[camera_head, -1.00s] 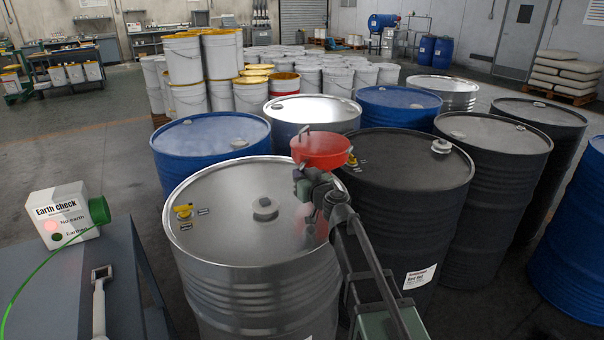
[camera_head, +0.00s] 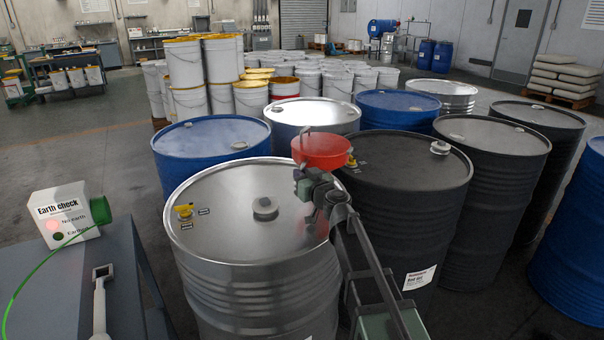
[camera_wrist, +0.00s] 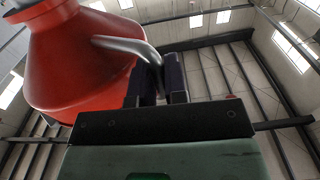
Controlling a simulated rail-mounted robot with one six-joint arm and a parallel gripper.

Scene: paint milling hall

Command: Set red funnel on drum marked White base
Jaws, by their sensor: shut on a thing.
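The red funnel (camera_head: 322,152) is in the air over the gap between the silver drum (camera_head: 245,215) and the black drum (camera_head: 415,185). My gripper (camera_wrist: 161,82) is shut on the funnel's grey metal handle. In the wrist view, the red funnel (camera_wrist: 75,60) fills the upper left, and its body lies to the left of the fingers. The black drum's label (camera_head: 419,278) looks like a red colour name. I cannot read "White base" on any drum.
More drums stand close by: a blue drum (camera_head: 210,145) behind left, a silver one (camera_head: 311,113) behind, and dark ones at right. An earth check box (camera_head: 68,215) with its red light lit stands on a grey bench (camera_head: 60,285) at left. White pails (camera_head: 222,75) stand behind.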

